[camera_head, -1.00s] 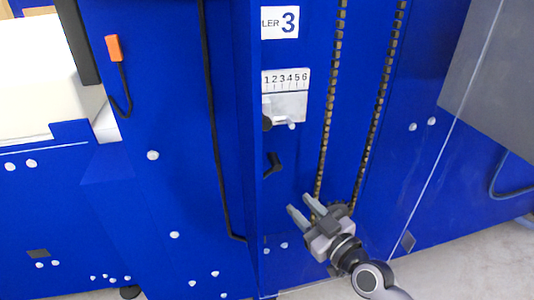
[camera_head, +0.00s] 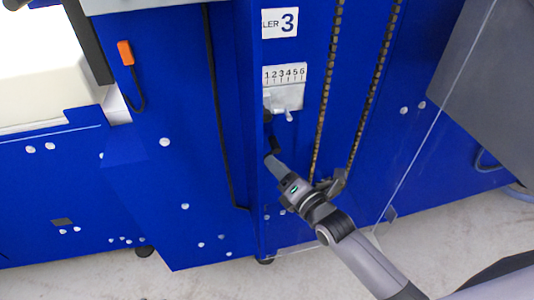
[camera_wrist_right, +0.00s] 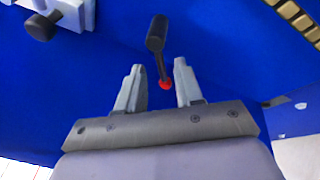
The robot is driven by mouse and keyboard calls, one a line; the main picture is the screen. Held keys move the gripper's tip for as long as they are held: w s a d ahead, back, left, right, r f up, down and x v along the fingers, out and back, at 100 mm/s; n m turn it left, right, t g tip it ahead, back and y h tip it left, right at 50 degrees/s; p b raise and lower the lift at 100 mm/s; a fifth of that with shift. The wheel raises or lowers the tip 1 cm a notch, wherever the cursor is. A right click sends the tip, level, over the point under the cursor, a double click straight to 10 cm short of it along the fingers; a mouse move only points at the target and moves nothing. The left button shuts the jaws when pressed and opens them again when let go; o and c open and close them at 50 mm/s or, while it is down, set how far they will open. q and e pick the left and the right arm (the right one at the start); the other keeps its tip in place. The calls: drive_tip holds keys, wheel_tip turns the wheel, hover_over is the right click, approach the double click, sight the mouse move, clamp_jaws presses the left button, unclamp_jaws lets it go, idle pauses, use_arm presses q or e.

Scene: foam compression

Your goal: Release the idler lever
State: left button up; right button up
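The idler lever (camera_head: 275,145) is a small black handle on the blue machine panel, below the numbered scale. In the right wrist view the lever (camera_wrist_right: 157,35) shows a thick black grip, a thin dark shaft and a red spot at the shaft's lower end. My right gripper (camera_head: 272,163) is just below the lever in the head view and partly overlaps its lower part. In the wrist view the right gripper (camera_wrist_right: 157,75) is open. Its two fingers stand on either side of the shaft, with gaps visible. I cannot tell the depth. My left gripper is not in view.
A metal plate with a 1–6 scale (camera_head: 284,75) and a small knob is above the lever. Chains (camera_head: 325,100) run down the panel to the right. A black cable (camera_head: 216,110) and an orange switch (camera_head: 125,53) are at left. A grey box (camera_head: 490,90) is at right.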

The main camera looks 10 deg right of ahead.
drive_tip(key=shift+b+x, duration=0.35)
drive_tip(key=shift+x, duration=2.25)
clamp_jaws()
